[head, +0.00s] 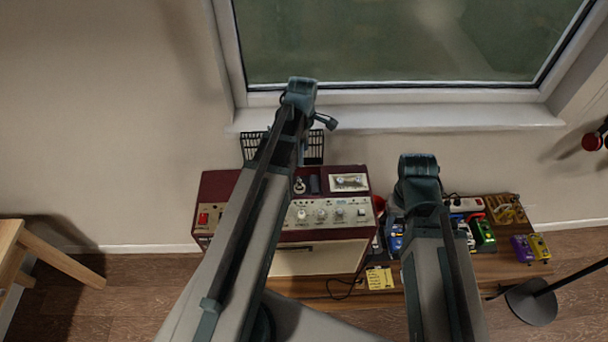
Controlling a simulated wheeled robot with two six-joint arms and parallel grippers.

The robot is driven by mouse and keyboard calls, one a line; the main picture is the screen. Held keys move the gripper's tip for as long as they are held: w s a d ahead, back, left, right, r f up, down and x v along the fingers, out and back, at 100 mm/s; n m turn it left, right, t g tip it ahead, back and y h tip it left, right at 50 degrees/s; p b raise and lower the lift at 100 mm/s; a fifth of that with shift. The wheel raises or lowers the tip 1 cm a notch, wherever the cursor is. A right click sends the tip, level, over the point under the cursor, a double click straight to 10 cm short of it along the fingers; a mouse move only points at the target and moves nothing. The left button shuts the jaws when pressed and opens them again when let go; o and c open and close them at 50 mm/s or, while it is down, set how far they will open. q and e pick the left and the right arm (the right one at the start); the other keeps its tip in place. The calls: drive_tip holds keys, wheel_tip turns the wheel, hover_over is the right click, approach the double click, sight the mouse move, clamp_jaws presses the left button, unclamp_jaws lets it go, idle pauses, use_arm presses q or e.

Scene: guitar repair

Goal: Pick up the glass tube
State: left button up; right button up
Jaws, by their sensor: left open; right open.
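On top of a dark red amplifier (235,187) stands a small pale tray (362,187) with a small pale item (345,181) lying in it. It may be the glass tube, but it is too small to tell. A small dark cylinder (314,185) and a small ring-shaped item (299,186) are to the left of the tray. My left arm reaches up across the amplifier and hides part of its top and front. My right arm stands in front of the bench, right of the amplifier. I cannot make out the fingers of either gripper; the arms hide them.
A black wire basket (259,146) is behind the amplifier. A wooden stool (60,262) stands left, a lamp base (531,303) right.

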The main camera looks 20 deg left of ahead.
sight(299, 178)
use_arm(q)
drive_tip(key=f+b, duration=0.8)
drive_tip(key=shift+s+f+b, duration=0.2)
drive_tip(key=shift+b, duration=0.1)
drive_tip(key=f+b, duration=0.3)
drive_tip(key=s+f+b, duration=0.1)
drive_tip(key=f+b, duration=0.1)
drive_tip(key=shift+a+f, duration=0.2)
drive_tip(key=shift+a, duration=0.15)
drive_tip(key=shift+r, duration=0.1)
